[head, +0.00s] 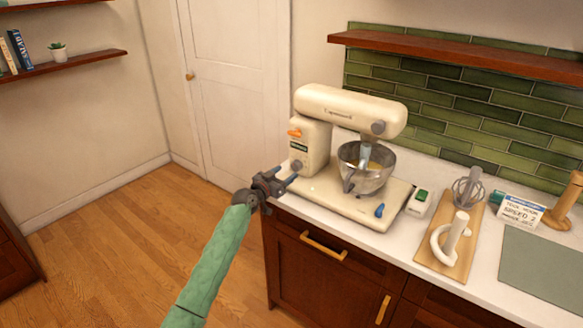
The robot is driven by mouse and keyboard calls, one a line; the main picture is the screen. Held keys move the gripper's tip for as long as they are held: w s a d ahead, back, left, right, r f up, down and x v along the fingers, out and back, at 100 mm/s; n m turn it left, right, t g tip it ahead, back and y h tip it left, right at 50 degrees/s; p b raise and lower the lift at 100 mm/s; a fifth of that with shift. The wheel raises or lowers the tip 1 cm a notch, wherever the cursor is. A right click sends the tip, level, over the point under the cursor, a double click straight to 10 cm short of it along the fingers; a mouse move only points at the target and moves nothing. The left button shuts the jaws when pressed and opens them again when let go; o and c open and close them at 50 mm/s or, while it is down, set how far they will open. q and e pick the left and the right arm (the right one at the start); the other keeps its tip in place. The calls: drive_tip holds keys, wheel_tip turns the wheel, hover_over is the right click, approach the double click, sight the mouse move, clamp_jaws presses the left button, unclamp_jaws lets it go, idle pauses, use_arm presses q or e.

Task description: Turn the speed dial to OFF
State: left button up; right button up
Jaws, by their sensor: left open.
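A cream stand mixer (350,110) stands on the white counter with a metal bowl (365,170) under its head. A small grey round knob (297,166), which looks like the speed dial, is low on the mixer's column; its markings are too small to read. An orange lever (294,133) and a small green label sit above it. My left gripper (287,176) is open and empty at the counter's left end, its fingertips pointing toward the knob and close to it. I cannot tell whether they touch it. My right gripper is not in view.
A blue lever (379,210) is on the mixer base, beside a white box with a green switch (420,203). A wooden board (450,256) with mixing tools and a card reading "SPEED 2" (521,211) stand to the right. The floor at left is clear.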

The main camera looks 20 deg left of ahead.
sight(294, 167)
use_arm(q)
drive_tip(key=shift+p+x, duration=0.6)
drive_tip(key=shift+x, duration=1.75)
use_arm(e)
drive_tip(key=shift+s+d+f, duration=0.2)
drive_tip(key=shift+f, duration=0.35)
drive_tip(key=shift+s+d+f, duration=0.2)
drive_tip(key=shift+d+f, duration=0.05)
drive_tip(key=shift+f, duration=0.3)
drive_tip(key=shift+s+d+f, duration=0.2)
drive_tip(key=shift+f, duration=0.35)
use_arm(q)
drive_tip(key=shift+d, duration=0.15)
drive_tip(key=c, duration=1)
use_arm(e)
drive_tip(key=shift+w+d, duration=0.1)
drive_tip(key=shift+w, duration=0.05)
